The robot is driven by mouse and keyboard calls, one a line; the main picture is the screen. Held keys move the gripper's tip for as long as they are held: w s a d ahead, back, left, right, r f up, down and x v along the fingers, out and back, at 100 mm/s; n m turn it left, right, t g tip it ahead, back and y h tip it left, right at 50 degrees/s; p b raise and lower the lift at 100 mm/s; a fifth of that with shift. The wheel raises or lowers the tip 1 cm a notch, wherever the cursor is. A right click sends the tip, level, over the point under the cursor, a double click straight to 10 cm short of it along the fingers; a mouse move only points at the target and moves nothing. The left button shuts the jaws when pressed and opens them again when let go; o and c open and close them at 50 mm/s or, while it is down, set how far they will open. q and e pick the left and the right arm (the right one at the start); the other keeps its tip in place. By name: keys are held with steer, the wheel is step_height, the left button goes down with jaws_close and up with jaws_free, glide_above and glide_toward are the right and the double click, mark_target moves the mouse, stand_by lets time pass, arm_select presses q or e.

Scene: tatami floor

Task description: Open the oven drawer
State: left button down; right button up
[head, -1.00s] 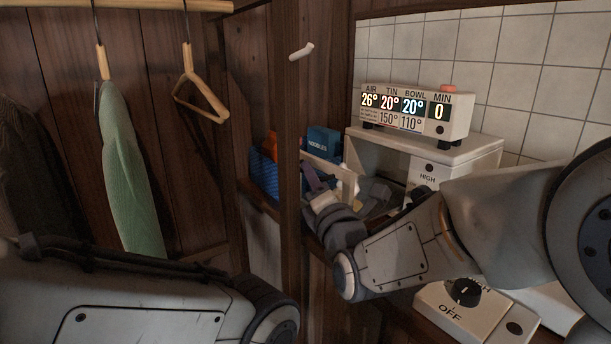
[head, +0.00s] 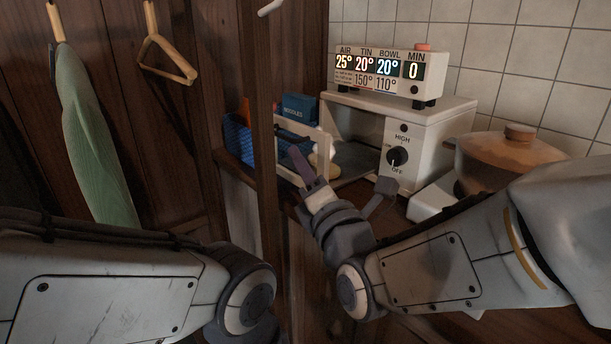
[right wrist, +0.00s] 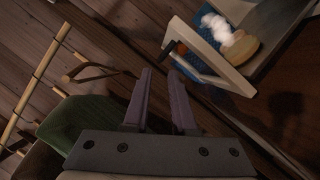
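The white oven (head: 430,125) stands on the counter with its dial at OFF. Its drawer (head: 313,137) stands pulled out to the left, with the white frame front clear of the oven body. It also shows in the right wrist view (right wrist: 222,74), with a dark handle (right wrist: 174,48) on its front and a tan object with something white on top inside. My right gripper (head: 303,168) is just in front of the drawer. In the right wrist view its two fingers (right wrist: 160,80) are apart with nothing between them. My left gripper is out of view; only its arm shows.
A blue basket (head: 236,147) and a NOODLES box (head: 300,107) stand left of the drawer, behind a wooden post (head: 262,90). A display (head: 385,72) sits on the oven. A lidded pot (head: 515,160) is at the right. A green garment (head: 98,140) hangs at the left.

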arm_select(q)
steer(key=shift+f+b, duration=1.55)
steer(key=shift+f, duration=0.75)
arm_select(e)
steer(key=shift+v, duration=1.05)
steer(key=shift+f, duration=0.1)
